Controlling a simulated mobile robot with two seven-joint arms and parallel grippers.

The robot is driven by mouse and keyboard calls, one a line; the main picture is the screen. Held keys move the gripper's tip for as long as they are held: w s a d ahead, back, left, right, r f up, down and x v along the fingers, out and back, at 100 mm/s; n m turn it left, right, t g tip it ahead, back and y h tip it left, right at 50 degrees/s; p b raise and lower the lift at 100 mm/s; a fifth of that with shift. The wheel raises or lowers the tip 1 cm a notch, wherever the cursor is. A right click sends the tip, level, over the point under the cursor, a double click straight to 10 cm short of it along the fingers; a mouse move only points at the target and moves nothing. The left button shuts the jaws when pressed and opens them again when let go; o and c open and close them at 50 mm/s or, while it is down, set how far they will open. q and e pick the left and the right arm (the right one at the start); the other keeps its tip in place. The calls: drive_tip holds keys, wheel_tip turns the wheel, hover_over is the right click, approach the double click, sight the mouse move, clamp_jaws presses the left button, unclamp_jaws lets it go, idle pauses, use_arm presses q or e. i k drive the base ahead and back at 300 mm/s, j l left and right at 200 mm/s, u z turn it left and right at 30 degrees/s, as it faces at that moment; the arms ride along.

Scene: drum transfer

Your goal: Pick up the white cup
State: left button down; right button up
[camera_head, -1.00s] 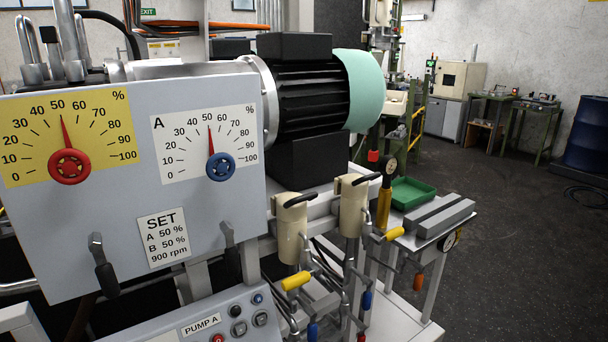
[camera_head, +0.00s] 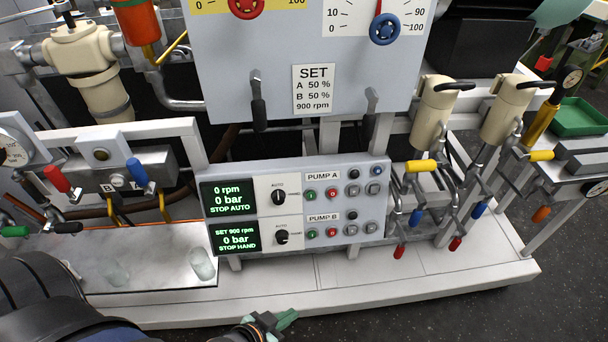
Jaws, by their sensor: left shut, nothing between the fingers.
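A pale, whitish, see-through cup (camera_head: 203,264) stands on the shiny metal tray (camera_head: 150,240) at the lower left. A second pale cup-like shape (camera_head: 116,272) shows to its left, faint against the tray; I cannot tell if it is a cup or a reflection. My left gripper (camera_head: 282,320), with green fingertips, is at the bottom edge, shut and empty, nearer to me than the tray and right of the cup. It is apart from the cup. My right gripper is not in view.
The pump control panel (camera_head: 297,205) stands right of the tray. A valve block (camera_head: 115,172) with red and blue handles is behind the tray. Hoses and coloured handles crowd the right side. The white base ledge (camera_head: 400,290) is clear in front of the panel.

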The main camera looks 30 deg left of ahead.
sight(66, 263)
drive_tip(key=u, duration=2.8)
drive_tip(key=i+j+z, duration=0.1)
drive_tip(key=j, duration=0.25)
drive_tip(key=i+j, duration=0.3)
drive_tip(key=i+j+z, duration=0.15)
drive_tip(key=j, duration=0.3)
drive_tip(key=i+j, duration=0.2)
drive_tip(key=j, duration=0.15)
drive_tip(key=i+j+z, duration=0.15)
drive_tip(key=j, duration=0.25)
